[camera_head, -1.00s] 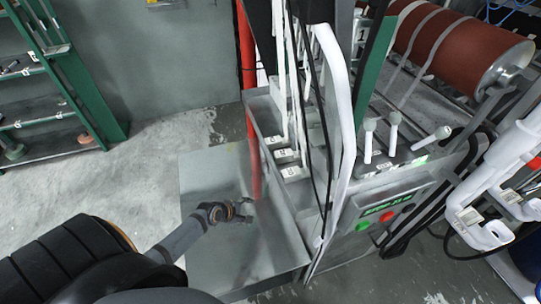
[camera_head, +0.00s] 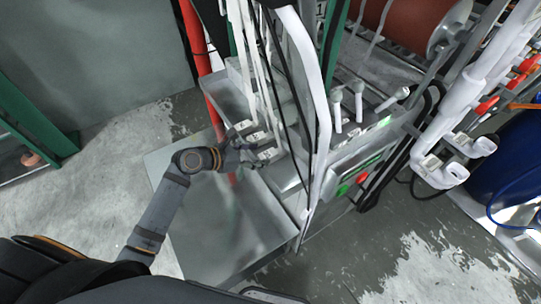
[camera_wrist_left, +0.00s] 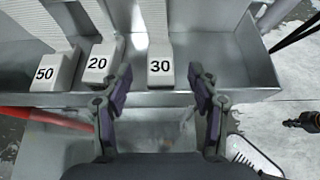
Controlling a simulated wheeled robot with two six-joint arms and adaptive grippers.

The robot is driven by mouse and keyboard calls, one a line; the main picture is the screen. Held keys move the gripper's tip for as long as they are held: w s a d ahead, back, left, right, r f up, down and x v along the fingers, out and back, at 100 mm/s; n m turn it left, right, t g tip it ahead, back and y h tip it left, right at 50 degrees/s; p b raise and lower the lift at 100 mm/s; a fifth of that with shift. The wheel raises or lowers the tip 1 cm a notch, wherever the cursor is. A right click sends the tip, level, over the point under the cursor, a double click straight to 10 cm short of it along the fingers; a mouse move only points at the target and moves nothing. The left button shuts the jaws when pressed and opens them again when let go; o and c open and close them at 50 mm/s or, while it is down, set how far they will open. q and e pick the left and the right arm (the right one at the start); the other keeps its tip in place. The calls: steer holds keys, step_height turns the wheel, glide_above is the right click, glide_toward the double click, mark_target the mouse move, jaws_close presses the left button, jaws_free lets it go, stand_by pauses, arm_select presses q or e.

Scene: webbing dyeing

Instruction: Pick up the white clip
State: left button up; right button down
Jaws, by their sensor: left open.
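White clips marked 50 (camera_wrist_left: 51,73), 20 (camera_wrist_left: 98,64) and 30 (camera_wrist_left: 160,68) hang in a row on pale straps at a grey metal trough (camera_wrist_left: 228,76). My left gripper (camera_wrist_left: 160,84) is open and empty, with one finger on each side of the 30 clip's lower end, a little in front of it. In the head view, my left gripper (camera_head: 256,146) is at the white clips (camera_head: 268,153), partly covering them. Contact between fingers and clip cannot be made out. My right gripper is not in view.
A red pipe (camera_head: 197,62) runs beside the machine. A metal plate (camera_head: 222,238) lies below the gripper. White levers (camera_head: 337,110) and a panel with a green button (camera_head: 343,189) are to the right. Open concrete floor (camera_head: 95,190) lies left.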

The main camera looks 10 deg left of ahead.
mark_target(270, 153)
arm_select(q)
steer(key=shift+x, duration=2.8)
steer(key=shift+s+a, duration=0.15)
steer(key=c, duration=1.3)
